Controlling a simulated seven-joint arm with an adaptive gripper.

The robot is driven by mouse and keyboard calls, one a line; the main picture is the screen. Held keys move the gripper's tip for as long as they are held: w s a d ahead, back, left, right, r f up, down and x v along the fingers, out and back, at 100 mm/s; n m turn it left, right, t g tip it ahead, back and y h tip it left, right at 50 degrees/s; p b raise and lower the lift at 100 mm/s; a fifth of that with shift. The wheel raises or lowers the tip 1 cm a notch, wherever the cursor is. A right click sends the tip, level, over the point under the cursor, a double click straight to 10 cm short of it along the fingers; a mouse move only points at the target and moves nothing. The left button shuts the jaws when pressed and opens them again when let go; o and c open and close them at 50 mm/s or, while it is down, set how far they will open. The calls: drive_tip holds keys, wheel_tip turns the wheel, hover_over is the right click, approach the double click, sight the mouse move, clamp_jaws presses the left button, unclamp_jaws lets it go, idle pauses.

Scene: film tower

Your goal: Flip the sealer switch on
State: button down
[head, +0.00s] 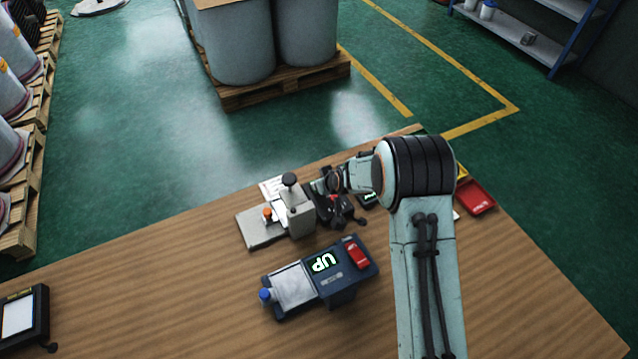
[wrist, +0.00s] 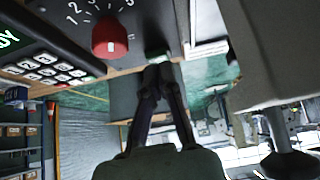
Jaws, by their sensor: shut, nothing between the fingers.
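A dark sealer body (head: 335,215) stands on the wooden table, partly hidden by my gripper. In the wrist view its dark panel (wrist: 150,25) shows a red dial knob (wrist: 109,38) with white numbers around it. A small dark green piece (wrist: 157,55), which looks like the switch, sits at the panel's edge. My gripper (head: 319,187) is over the sealer in the head view. Its fingers are shut and empty in the wrist view (wrist: 158,73), with the tips close to the green piece. Whether they touch it, and the switch's position, I cannot tell.
A grey device with a black-knobbed lever (head: 290,190) stands just left of my gripper. A blue-grey unit reading "UP" (head: 325,262) is nearer. A keypad with a lit display (wrist: 45,65) adjoins the panel. A red tray (head: 476,197) lies right.

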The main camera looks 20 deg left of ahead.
drive_tip(key=shift+s+d+f+t+y, duration=0.15)
drive_tip(key=shift+f+t+y, duration=0.15)
drive_tip(key=shift+f, duration=0.15)
drive_tip(key=shift+r, duration=0.2)
drive_tip(key=shift+r, duration=0.7)
drive_tip(key=shift+r, duration=0.35)
drive_tip(key=v, duration=1.2)
drive_tip(key=shift+s+d, duration=0.15)
drive_tip(key=shift+d, duration=0.05)
drive_tip(key=shift+r, duration=0.1)
